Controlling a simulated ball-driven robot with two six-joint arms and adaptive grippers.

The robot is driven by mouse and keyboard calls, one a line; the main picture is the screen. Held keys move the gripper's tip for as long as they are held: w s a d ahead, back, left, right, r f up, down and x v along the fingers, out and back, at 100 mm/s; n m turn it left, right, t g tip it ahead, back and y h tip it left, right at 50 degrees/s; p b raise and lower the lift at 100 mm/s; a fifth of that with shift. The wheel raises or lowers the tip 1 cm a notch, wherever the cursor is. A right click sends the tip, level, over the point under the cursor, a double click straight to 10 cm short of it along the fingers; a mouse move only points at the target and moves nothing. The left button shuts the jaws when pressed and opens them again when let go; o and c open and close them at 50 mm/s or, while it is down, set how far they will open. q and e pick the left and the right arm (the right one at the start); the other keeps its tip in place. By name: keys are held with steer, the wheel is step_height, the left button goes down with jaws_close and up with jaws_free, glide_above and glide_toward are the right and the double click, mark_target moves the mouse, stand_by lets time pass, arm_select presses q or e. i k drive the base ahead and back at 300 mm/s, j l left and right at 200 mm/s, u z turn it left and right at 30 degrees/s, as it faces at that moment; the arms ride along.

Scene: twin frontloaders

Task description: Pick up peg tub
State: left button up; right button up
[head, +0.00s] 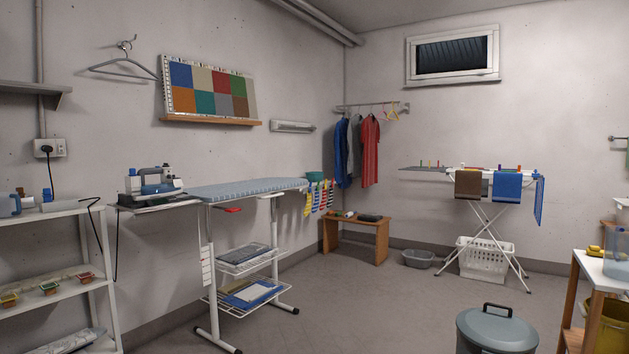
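No container in the head view can be made out for certain as the peg tub, and no pegs show inside one. A small teal-green tub (315,176) shows at the far right end of the ironing board (245,188), above a row of hanging striped socks (320,197). A grey basin (418,259) sits on the floor between the wooden bench and the drying rack; its inside is too small to read. Small coloured pegs (437,164) appear to stand along the top of the drying rack (480,212). Neither of my grippers is in view.
A wooden bench (357,222) holds small items. A white laundry basket (485,262) stands under the rack. A lidded grey bin (497,331) is at the front right, beside a wood-legged table (590,268). White shelves (50,284) stand at left. The middle floor is clear.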

mark_target(312, 176)
steer(key=i+u, duration=0.1)
steer(key=i, duration=0.3)
steer(key=i+l+z, duration=0.15)
steer(key=i, duration=0.75)
steer(key=i+z, duration=0.2)
steer(key=i, duration=0.75)
steer(key=i+j+z, duration=0.15)
steer(key=i, duration=0.75)
steer(key=i+z, duration=0.2)
steer(key=i, duration=0.4)
steer(key=i+z, duration=0.2)
steer(key=i, duration=0.4)
steer(key=i+z, duration=0.15)
steer(key=i, duration=0.45)
steer(key=i+j+z, duration=0.2)
steer(key=i, duration=0.4)
steer(key=i+u, duration=0.35)
steer(key=i, duration=0.25)
steer(key=i+l+u, duration=0.15)
steer(key=i+u, duration=0.2)
steer(key=i, duration=0.2)
steer(key=i+j+u, duration=0.15)
steer(key=u, duration=0.25)
steer(key=i+u, duration=0.55)
steer(key=u, duration=0.25)
steer(key=i+u, duration=0.25)
steer(key=u, duration=0.15)
steer(key=i+l+u, duration=0.2)
steer(key=u, duration=0.2)
